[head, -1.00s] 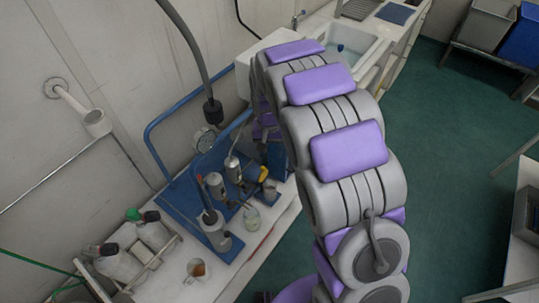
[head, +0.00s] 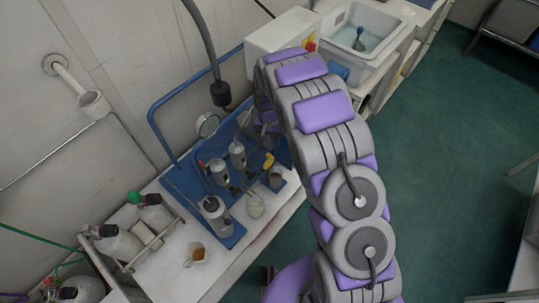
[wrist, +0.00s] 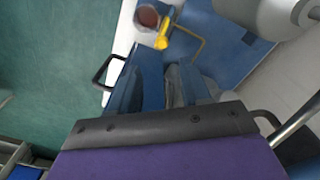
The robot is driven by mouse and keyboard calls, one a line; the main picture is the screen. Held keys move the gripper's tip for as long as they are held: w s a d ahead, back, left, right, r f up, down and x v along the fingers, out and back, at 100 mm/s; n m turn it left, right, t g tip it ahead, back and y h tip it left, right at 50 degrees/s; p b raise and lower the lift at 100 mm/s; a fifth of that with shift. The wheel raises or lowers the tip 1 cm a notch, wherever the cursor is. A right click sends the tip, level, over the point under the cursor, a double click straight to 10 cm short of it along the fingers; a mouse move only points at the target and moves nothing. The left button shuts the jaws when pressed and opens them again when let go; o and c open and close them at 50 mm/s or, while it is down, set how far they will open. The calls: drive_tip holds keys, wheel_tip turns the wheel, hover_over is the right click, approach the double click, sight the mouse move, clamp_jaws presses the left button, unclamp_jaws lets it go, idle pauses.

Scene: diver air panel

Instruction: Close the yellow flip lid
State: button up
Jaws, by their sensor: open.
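The yellow flip lid (head: 268,160) stands up at the rim of a small grey cup (head: 276,181) on the blue panel. In the wrist view the yellow lid (wrist: 163,41) is beside the cup's round brownish opening (wrist: 148,17), which is uncovered. A thin yellow bar runs from it to the right. My gripper (wrist: 154,88) is open and empty, its dark fingers pointing towards the lid, short of it and apart from it. In the head view my arm hides most of the gripper.
The blue panel (head: 182,181) carries several grey cylinders, a gauge (head: 208,125) and a blue tube rail. A glass beaker (head: 255,206) stands close to the cup. A mug (head: 197,255) and bottles are at the lower left. Green floor lies open at right.

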sight(268, 154)
drive_tip(key=f, duration=0.3)
drive_tip(key=f+b, duration=0.1)
drive_tip(key=f, duration=0.6)
drive_tip(key=shift+a+b, duration=0.3)
drive_tip(key=shift+b, duration=0.1)
drive_tip(key=shift+d+f, duration=0.15)
drive_tip(key=shift+f, duration=0.25)
drive_tip(key=shift+c, duration=0.2)
drive_tip(key=c, duration=0.3)
drive_tip(key=shift+r, duration=0.1)
clamp_jaws()
